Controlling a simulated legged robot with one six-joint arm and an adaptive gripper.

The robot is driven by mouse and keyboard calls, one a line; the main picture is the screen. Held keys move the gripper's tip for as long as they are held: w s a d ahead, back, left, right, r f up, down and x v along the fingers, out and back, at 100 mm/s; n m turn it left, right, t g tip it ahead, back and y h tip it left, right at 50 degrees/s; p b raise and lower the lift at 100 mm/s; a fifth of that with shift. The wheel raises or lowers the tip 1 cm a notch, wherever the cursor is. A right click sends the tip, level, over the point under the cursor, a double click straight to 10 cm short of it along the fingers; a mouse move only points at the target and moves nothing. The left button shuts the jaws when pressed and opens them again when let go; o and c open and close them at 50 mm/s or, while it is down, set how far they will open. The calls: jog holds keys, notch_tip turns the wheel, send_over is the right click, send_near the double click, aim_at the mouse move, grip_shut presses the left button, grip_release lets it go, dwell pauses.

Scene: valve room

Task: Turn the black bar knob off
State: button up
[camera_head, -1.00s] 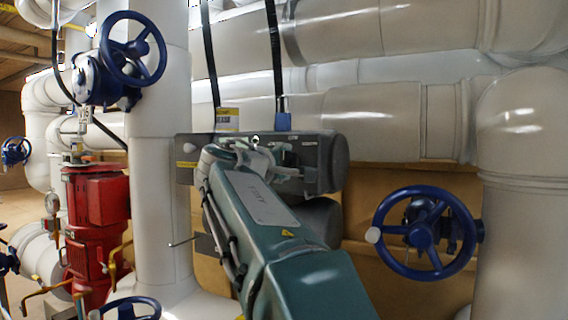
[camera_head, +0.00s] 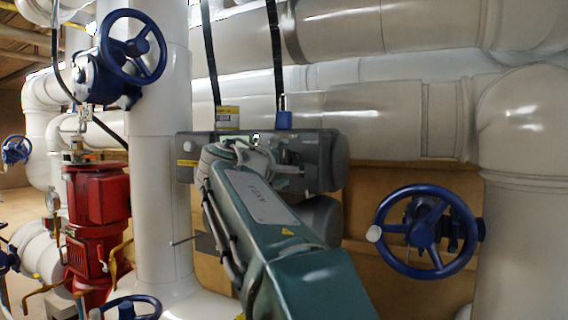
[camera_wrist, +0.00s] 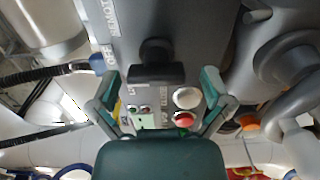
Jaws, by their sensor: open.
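The black bar knob (camera_wrist: 157,70) sits on the face of a grey control box, in the upper middle of the wrist view. Its bar lies crosswise in that view. My gripper (camera_wrist: 160,80) is open, with one green finger on each side of the knob and gaps between them. I cannot tell how far the fingertips are from the panel. In the head view my gripper (camera_head: 250,156) is in front of the grey control box (camera_head: 332,162), and the knob is hidden there. White lettering on the box includes OFF and REMOTE.
A white button (camera_wrist: 187,97) and a red button (camera_wrist: 184,118) sit close to the knob. Large white pipes surround the box. A blue handwheel (camera_head: 425,232) is at the right, another (camera_head: 133,47) at the upper left, and a red pump (camera_head: 97,230) at the left.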

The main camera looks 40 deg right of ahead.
jog(key=v, duration=1.2)
jog(key=shift+w, duration=0.1)
jog(key=s+a+f+m+y, duration=0.1)
jog(key=s+a+f+y, duration=0.4)
jog(key=f, duration=0.8)
jog(key=s+a+f+m+g+y, duration=0.1)
jog(key=s+a+f+y, duration=0.4)
jog(key=f, duration=0.8)
jog(key=s+a+f+m+y, duration=0.2)
jog(key=s+a+f+y, duration=0.3)
jog(key=f, duration=0.8)
jog(key=shift+s+a+f+m+y, duration=0.3)
jog(key=shift+a+f+y, duration=0.15)
jog(key=shift+y, duration=0.35)
jog(key=shift+r, duration=0.1)
